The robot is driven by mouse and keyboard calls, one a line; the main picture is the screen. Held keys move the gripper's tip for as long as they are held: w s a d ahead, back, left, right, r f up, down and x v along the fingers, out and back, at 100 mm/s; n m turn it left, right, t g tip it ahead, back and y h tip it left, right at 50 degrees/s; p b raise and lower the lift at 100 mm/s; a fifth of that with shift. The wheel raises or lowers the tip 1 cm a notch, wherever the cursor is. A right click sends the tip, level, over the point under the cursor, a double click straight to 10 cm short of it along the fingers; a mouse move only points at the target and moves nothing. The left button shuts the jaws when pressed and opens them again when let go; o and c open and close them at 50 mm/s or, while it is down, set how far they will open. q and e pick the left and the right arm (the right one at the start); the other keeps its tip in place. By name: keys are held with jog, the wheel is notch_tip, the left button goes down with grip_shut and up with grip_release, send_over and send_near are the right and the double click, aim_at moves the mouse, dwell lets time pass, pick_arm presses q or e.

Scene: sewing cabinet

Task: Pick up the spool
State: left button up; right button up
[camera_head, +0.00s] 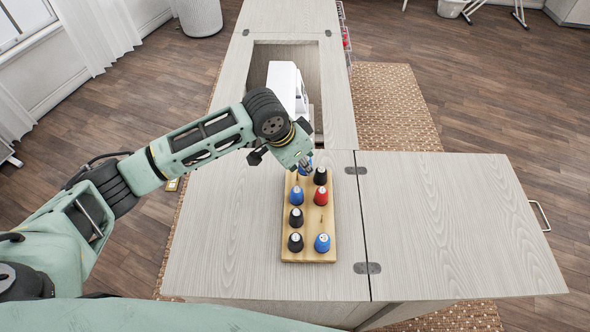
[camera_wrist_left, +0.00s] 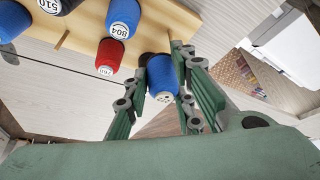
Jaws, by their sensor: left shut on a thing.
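My left gripper (camera_head: 304,167) is at the far end of the wooden spool rack (camera_head: 308,254). In the left wrist view its two fingers (camera_wrist_left: 163,92) are shut on a blue spool (camera_wrist_left: 162,76), one finger on each side. The spool's pale labelled end faces the camera, and its number is too small to read surely. In the head view the gripper mostly hides this spool. Whether it is clear of its peg I cannot tell. My right gripper is in neither view.
The rack holds several other spools, including a black one (camera_head: 320,176) close beside the gripper, a red one (camera_head: 320,196) and a blue one (camera_head: 297,195). A white sewing machine (camera_head: 287,83) stands in the cabinet opening behind. The right cabinet leaf (camera_head: 450,220) is clear.

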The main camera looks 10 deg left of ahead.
pick_arm(q)
jog(key=d+r+b, duration=0.1)
jog(key=d+r, duration=0.4)
jog(key=d, duration=0.4)
jog(key=shift+s+d+r, duration=0.2)
jog(key=shift+d+r, duration=0.05)
jog(key=shift+r, duration=0.1)
jog(key=shift+a, duration=0.1)
